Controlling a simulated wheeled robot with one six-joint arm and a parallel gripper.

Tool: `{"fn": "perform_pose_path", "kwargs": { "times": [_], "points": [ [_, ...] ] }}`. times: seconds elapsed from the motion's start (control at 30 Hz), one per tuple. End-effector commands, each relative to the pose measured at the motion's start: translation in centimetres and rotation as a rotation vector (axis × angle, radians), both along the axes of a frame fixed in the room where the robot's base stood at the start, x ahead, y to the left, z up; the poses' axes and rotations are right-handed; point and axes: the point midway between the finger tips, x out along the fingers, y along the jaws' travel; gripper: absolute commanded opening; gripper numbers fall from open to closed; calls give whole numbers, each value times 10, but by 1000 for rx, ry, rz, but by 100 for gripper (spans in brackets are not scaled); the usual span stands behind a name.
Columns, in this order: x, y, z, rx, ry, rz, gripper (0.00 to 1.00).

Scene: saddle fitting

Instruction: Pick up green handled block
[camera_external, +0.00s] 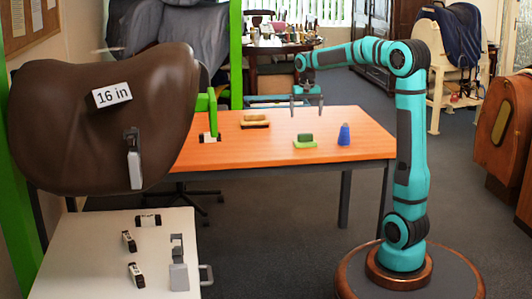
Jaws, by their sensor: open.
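A green block (305,141) lies on the orange table (365,150), right of its middle. It has a bright green base and a darker green top part that looks like a handle. My gripper (307,108) is open and empty, with its fingers pointing down. It hangs in the air above the green block in the picture, apart from it. The exact height and depth offset are hard to tell.
A blue cone-like object (344,134) stands just right of the green block. A tan block with a dark base (255,121) lies farther back left. An upright green and white piece (211,118) is at the left edge. A brown saddle (95,115) fills the left foreground.

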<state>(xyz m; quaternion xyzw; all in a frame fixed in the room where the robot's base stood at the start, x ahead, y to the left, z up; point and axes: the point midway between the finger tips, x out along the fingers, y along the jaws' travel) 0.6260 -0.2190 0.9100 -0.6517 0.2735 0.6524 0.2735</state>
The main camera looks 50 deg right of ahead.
Motion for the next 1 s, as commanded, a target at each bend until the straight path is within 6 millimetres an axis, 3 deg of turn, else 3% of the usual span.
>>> {"fn": "perform_pose_path", "kwargs": {
  "times": [0.3,0.67,1.0],
  "points": [
    [0,1,-54,1,2,0,100],
    [-1,2,-75,1,1,1,100],
    [-3,7,-117,0,0,0,100]
  ]
}}
